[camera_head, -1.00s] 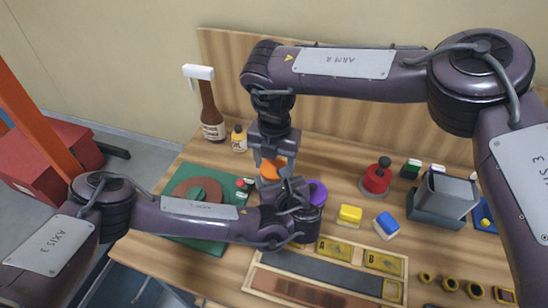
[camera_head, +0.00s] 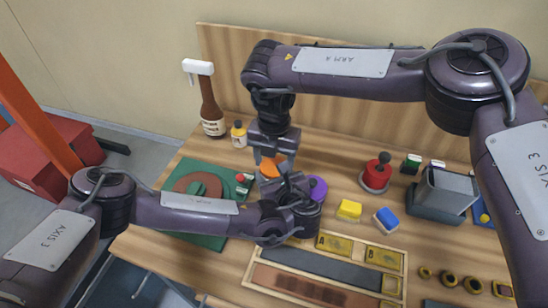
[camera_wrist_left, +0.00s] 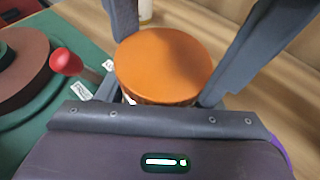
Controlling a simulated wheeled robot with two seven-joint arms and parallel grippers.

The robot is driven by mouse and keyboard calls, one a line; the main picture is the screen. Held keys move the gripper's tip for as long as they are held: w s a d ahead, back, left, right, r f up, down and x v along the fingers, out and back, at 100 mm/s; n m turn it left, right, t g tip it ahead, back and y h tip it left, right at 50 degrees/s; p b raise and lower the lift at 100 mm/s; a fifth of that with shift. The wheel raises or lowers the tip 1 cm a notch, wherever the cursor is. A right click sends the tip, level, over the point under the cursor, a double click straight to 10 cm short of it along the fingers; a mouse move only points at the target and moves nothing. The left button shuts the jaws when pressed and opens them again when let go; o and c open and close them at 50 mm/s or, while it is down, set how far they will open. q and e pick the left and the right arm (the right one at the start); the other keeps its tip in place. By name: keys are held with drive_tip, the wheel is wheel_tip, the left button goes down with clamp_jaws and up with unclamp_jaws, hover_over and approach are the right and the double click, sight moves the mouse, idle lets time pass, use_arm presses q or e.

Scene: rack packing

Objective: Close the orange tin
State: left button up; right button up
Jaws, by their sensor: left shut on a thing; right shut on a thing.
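The orange tin shows in the head view as a patch of its round orange lid (camera_head: 270,168), between my two grippers. In the left wrist view the flat orange lid (camera_wrist_left: 163,62) sits level over the tin's body, which is mostly hidden. My right gripper (camera_head: 271,158) points down from above, with a dark finger on each side of the lid, shut on it. My left gripper (camera_head: 286,180) reaches in from the front and is shut on the tin's body. I cannot tell whether the lid is fully seated.
A purple tin (camera_head: 318,188) stands close to the right of my left gripper. A green board (camera_head: 206,242) with a brown ring lies left. A small yellow-capped bottle (camera_head: 239,135) and a brown bottle (camera_head: 211,108) stand behind. A wooden rack (camera_head: 262,252) lies in front.

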drive_tip(key=shift+f, duration=0.1)
use_arm(q)
clamp_jaws()
use_arm(e)
drive_tip(key=o, duration=0.6)
drive_tip(key=shift+f, duration=0.1)
drive_tip(key=o, duration=0.4)
use_arm(q)
drive_tip(key=shift+a, duration=0.1)
use_arm(e)
drive_tip(key=shift+d, duration=0.1)
use_arm(q)
drive_tip(key=shift+w, duration=0.1)
